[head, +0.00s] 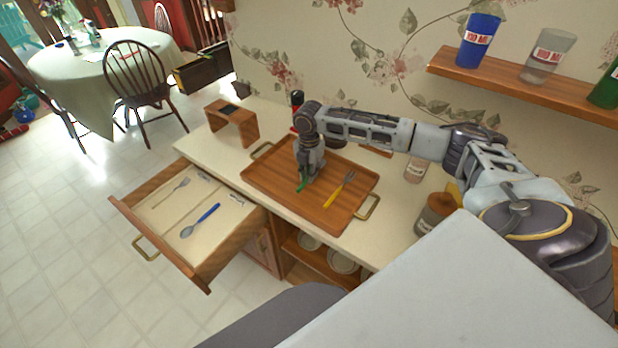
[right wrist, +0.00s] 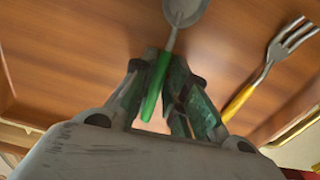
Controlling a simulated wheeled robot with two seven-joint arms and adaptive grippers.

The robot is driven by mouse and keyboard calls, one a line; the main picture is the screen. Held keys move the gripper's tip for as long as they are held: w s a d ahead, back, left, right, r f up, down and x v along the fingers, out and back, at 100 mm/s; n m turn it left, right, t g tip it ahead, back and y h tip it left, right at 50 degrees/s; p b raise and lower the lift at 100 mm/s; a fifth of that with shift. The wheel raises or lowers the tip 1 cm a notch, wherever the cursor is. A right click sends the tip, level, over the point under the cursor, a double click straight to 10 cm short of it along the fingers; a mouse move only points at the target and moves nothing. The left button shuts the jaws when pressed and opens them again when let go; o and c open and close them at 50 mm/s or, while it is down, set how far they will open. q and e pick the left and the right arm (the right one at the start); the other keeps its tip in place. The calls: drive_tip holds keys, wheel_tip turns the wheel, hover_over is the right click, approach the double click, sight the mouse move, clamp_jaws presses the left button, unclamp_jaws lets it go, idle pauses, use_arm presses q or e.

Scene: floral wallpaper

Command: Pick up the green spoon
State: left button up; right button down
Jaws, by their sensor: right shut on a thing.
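The green spoon (head: 302,185) is at the wooden tray, mostly hidden by my right gripper in the head view. The right wrist view shows its green handle (right wrist: 156,86) between my right gripper's fingers (right wrist: 163,80), with its grey metal bowl (right wrist: 185,10) pointing away. My right gripper (head: 308,178) points down and is shut on the handle. I cannot tell whether the spoon touches the tray or is slightly above it. My left gripper is not in view.
The tray (head: 262,181) also holds a yellow-handled fork (head: 340,188), right of the spoon. An open drawer (head: 147,217) holds a blue-handled spoon (head: 204,219) and a fork (head: 171,192). A wooden stand (head: 232,125) and a jar (head: 436,212) stand on the counter. A shelf (head: 520,88) with cups is above.

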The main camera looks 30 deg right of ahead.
drive_tip(key=shift+r, duration=0.1)
wheel_tip(320, 180, up, 10)
idle(0.8)
drive_tip(key=shift+s+f, duration=0.1)
drive_tip(key=shift+f, duration=0.1)
idle(0.4)
